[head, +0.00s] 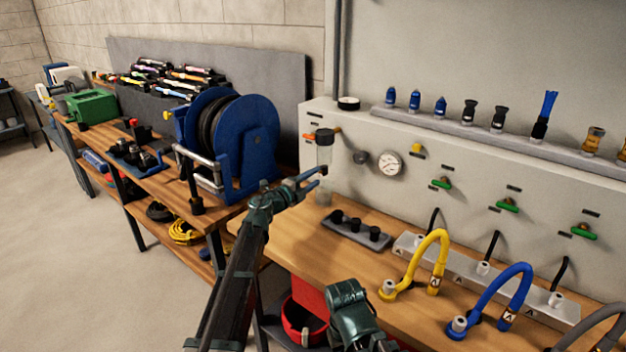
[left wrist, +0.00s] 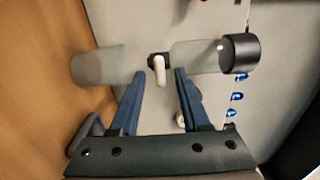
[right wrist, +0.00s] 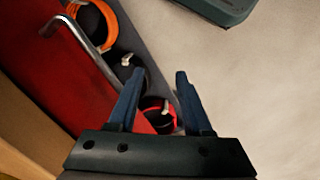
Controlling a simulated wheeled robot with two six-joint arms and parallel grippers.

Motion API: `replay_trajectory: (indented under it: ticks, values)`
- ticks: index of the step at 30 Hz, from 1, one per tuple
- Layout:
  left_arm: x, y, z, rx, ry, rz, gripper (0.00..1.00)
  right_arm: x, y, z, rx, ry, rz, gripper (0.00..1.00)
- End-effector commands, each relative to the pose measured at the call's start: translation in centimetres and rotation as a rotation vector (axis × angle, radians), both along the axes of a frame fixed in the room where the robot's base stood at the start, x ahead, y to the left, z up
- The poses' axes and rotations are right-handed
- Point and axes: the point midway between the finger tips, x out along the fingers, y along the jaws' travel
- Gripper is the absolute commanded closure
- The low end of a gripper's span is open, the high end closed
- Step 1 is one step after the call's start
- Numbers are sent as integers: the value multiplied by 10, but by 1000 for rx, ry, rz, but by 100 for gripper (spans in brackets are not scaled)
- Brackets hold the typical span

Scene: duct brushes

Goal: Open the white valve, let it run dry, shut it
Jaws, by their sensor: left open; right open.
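The white valve (left wrist: 159,70) shows in the left wrist view as a small white lever on a dark fitting. It lies between a clear bowl with a dark cap (left wrist: 200,56) and a clear cup (left wrist: 98,66). In the head view the clear bowl (head: 324,154) hangs on the panel, with the cup (head: 323,193) below on the bench. My left gripper (left wrist: 159,76) is open, its fingertips either side of the lever; I cannot tell if they touch it. My right gripper (right wrist: 162,73) is open and empty, low by the bench front.
A pressure gauge (head: 390,163) and green-handled valves (head: 441,184) are on the panel. A black-knobbed block (head: 357,230) and yellow hose (head: 428,258) are on the bench. A blue hose reel (head: 232,140) stands left.

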Motion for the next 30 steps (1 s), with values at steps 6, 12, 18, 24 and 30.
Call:
replay_trajectory:
  ticks: [6, 12, 18, 24, 30]
  values:
    - [-22, 14, 0, -1, 1, 2, 54, 0, 0, 0, 0, 0, 0, 50]
    - [-59, 41, 0, 0, 0, 3, 54, 0, 0, 0, 0, 0, 0, 50]
    - [-90, 63, 0, 0, 0, 2, 54, 0, 0, 0, 0, 0, 0, 50]
    - [-107, 77, 0, 0, 0, 1, 54, 0, 0, 0, 0, 0, 0, 50]
    - [-112, 81, 0, 0, 0, 0, 54, 0, 0, 0, 0, 0, 0, 50]
